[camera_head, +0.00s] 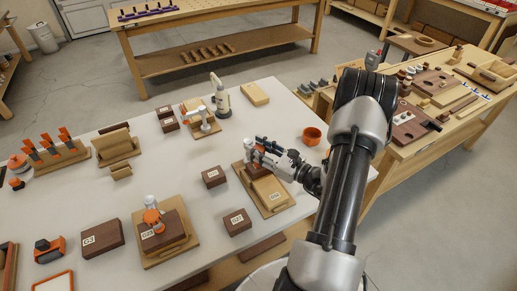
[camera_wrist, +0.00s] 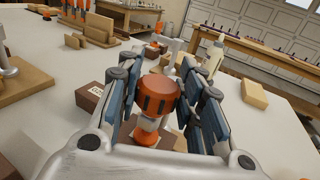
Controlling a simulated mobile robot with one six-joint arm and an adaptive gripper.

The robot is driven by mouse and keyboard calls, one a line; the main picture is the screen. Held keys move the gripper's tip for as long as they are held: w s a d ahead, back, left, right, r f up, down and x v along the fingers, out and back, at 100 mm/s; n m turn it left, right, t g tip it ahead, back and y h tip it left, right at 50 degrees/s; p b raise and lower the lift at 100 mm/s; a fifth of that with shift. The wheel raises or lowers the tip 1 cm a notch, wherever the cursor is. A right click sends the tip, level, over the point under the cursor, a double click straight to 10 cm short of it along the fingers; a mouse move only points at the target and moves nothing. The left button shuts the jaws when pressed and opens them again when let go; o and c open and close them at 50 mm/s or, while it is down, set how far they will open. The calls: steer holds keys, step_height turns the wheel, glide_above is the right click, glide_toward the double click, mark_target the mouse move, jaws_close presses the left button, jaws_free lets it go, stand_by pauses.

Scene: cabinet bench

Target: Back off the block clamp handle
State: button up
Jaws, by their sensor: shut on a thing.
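The block clamp handle (camera_wrist: 158,96) is an orange-brown knob with dark grooves, upright between my fingers in the wrist view. My gripper (camera_wrist: 158,100) is shut on it, one finger at each side. Below the knob a pale spindle and an orange clamp part show, over a brown block. In the head view my gripper (camera_head: 265,150) is at the far end of a wooden base board (camera_head: 272,196) with a labelled block. The knob is mostly hidden there by the fingers.
A second block clamp (camera_head: 152,217) stands on a board at the front. Brown labelled blocks (camera_head: 214,177) and (camera_head: 236,221) lie left of and in front of my gripper. An orange ring-shaped cup (camera_head: 311,136) is at the right, and a white bottle (camera_head: 220,97) stands behind.

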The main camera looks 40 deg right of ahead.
steer(key=n+g+y, duration=0.2)
steer(key=n+y, duration=0.1)
steer(key=y, duration=0.1)
steer(key=n+g+y+b, duration=0.1)
steer(key=n+g+y, duration=0.1)
steer(key=y, duration=0.3)
steer(key=shift+f+n+g, duration=0.1)
steer(key=shift+n+g, duration=0.2)
steer(key=shift+n, duration=0.5)
steer(key=n+g+y+b, duration=0.1)
steer(key=n+g+y, duration=0.3)
steer(key=g, duration=0.2)
steer(key=shift+n, duration=0.3)
steer(key=shift+g, duration=0.3)
steer(key=o, duration=1.1)
steer(key=shift+t, duration=0.5)
